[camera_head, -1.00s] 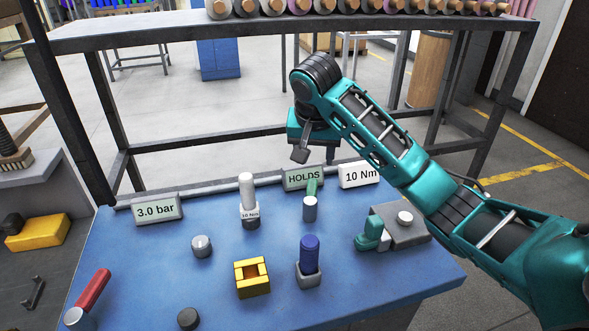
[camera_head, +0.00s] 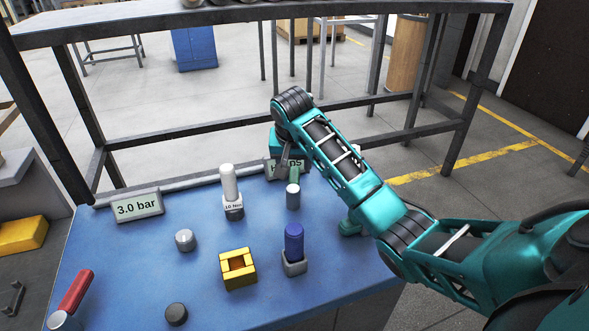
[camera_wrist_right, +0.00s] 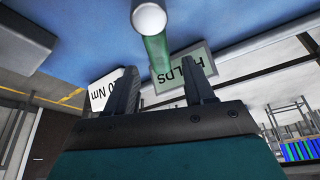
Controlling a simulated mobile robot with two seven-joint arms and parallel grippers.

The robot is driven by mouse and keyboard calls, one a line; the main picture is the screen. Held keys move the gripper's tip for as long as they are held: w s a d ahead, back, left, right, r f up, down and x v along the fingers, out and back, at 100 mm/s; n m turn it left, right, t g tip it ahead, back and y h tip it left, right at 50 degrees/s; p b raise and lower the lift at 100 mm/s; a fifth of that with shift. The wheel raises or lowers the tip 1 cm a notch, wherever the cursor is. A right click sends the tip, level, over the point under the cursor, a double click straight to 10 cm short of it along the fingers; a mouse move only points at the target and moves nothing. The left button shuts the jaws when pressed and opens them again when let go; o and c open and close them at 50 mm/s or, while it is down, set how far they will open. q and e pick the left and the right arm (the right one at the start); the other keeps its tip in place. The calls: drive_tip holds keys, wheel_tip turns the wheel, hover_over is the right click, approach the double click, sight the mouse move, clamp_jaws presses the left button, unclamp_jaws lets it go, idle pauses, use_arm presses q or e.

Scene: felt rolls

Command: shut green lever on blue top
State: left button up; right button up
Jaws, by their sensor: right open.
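The green lever (camera_head: 294,174) juts from a grey round post (camera_head: 293,196) on the blue top (camera_head: 190,285), in front of the HOLDS sign. In the right wrist view the lever (camera_wrist_right: 157,55) runs from the post's pale round end (camera_wrist_right: 149,18) towards my gripper. My right gripper (camera_head: 284,162) is at the back of the blue top, close to the lever. In the wrist view its two fingers (camera_wrist_right: 160,80) are apart, with the lever showing in the gap between them; contact cannot be told. My left gripper is not in view.
A white-topped post (camera_head: 229,183), a blue knob (camera_head: 294,240), a yellow block (camera_head: 238,268) and a red lever (camera_head: 77,290) stand on the top. A dark frame (camera_head: 250,127) rises behind.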

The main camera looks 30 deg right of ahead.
sight(295, 172)
drive_tip(key=shift+x, duration=1.5)
drive_tip(key=shift+c, duration=0.2)
clamp_jaws()
